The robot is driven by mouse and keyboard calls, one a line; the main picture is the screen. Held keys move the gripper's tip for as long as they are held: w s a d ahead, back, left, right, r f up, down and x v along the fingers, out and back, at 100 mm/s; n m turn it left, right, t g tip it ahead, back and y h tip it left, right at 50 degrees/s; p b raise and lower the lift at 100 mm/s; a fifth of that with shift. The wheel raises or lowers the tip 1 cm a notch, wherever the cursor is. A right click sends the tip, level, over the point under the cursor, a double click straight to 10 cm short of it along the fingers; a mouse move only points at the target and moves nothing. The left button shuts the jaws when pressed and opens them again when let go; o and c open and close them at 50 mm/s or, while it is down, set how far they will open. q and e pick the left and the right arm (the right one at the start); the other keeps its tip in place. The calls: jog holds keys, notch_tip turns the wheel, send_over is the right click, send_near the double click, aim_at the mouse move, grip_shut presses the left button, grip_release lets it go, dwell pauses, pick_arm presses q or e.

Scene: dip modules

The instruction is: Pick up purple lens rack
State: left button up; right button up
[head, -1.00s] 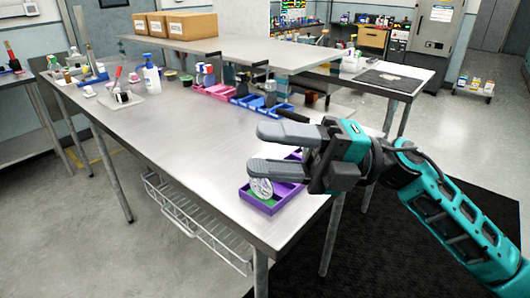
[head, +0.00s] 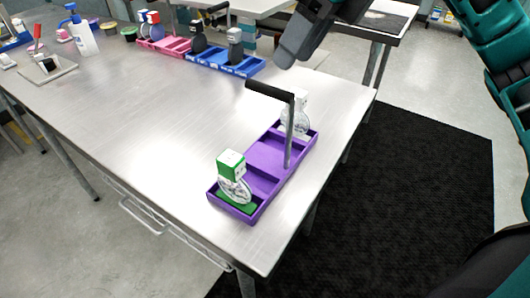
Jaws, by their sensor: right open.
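The purple lens rack (head: 264,158) stands on the steel table near its front right corner. It is a shallow tray with compartments and an upright grey post topped by a black handle (head: 270,91). A green-and-white item with a clear round lens (head: 233,175) stands in its near compartment. A whitish item with a round lens (head: 297,115) stands in the far compartment, partly behind the post. My right gripper (head: 291,50) is above and beyond the rack, open and clear of the handle, partly cut off by the top edge. My left gripper is not in view.
A blue rack (head: 240,67) and a pink rack (head: 165,46) stand farther back on the table (head: 150,120). A pump bottle (head: 83,38) and a small plate (head: 48,70) are at the back left. The table's middle is clear. A black mat (head: 420,180) covers the floor at right.

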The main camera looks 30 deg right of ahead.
aim_at(276, 88)
jog(key=x, duration=0.5)
jog(key=shift+a, duration=0.1)
jog(key=shift+d+x, duration=0.2)
jog(key=shift+x, duration=2.5)
jog(key=shift+c, duration=0.4)
grip_shut()
